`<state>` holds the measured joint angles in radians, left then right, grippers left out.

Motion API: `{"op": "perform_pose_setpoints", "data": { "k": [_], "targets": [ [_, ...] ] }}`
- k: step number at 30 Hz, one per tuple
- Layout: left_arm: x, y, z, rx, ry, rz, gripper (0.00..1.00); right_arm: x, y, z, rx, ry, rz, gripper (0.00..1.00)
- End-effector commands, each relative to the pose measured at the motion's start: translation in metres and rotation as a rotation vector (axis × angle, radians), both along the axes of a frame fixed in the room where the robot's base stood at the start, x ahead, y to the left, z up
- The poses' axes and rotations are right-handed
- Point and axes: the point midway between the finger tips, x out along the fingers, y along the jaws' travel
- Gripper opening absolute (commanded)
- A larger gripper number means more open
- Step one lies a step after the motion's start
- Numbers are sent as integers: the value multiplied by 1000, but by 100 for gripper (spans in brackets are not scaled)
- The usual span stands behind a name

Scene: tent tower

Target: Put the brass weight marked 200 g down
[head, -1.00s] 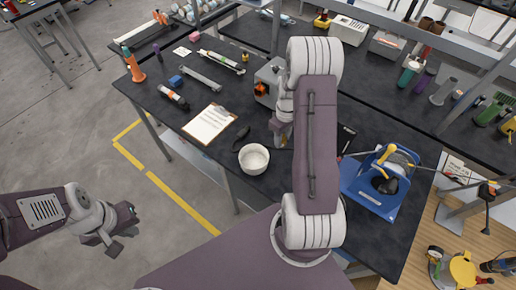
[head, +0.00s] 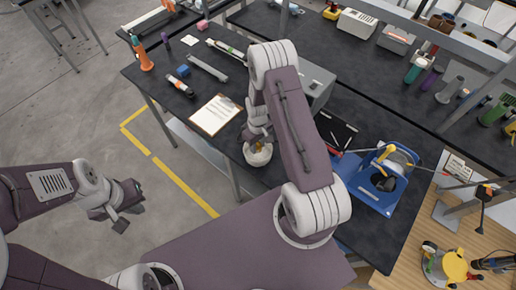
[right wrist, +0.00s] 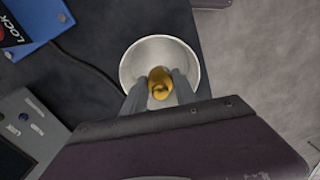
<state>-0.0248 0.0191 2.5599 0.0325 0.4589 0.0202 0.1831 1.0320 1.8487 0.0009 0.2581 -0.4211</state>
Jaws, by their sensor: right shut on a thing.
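A brass weight (right wrist: 160,80) shows gold between the fingertips in the right wrist view; its marking is not readable. My right gripper (right wrist: 160,90) is shut on it, over a white bowl (right wrist: 192,60). The weight lies within the bowl's outline there; whether it touches the bottom, I cannot tell. In the head view, my right gripper (head: 258,141) reaches down at the bowl (head: 258,158), which stands near the bench's front edge. My left gripper (head: 128,206) is empty, its fingers apart, over the floor beside the bench.
A clipboard (head: 214,116) lies left of the bowl on the dark bench. A grey box (head: 316,84) stands behind my right arm. A cable (right wrist: 92,65) runs beside the bowl.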

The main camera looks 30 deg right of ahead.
Motion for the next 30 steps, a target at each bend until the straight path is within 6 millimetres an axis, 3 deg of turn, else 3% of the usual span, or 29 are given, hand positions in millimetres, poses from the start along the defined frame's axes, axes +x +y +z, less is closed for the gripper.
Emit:
{"op": "perform_pose_setpoints", "data": {
  "k": [6, 17, 18, 20, 30],
  "targets": [
    [0, 0, 15, 0, 0, 0, 0, -1, 0, -32, 0, 3, 0, 0],
    [0, 0, 9, 0, 0, 0, 0, -1, -1, -40, 1, 1, 0, 0],
    [0, 0, 10, 0, 0, 0, 0, -1, -1, -40, 1, 2, 0, 39],
    [0, 0, 11, 0, 0, 0, 0, -1, -1, -39, 1, 2, 0, 55],
    [0, 0, 14, 0, 0, 0, 0, -1, -1, -35, 1, 1, 0, 55]
  ]
}}
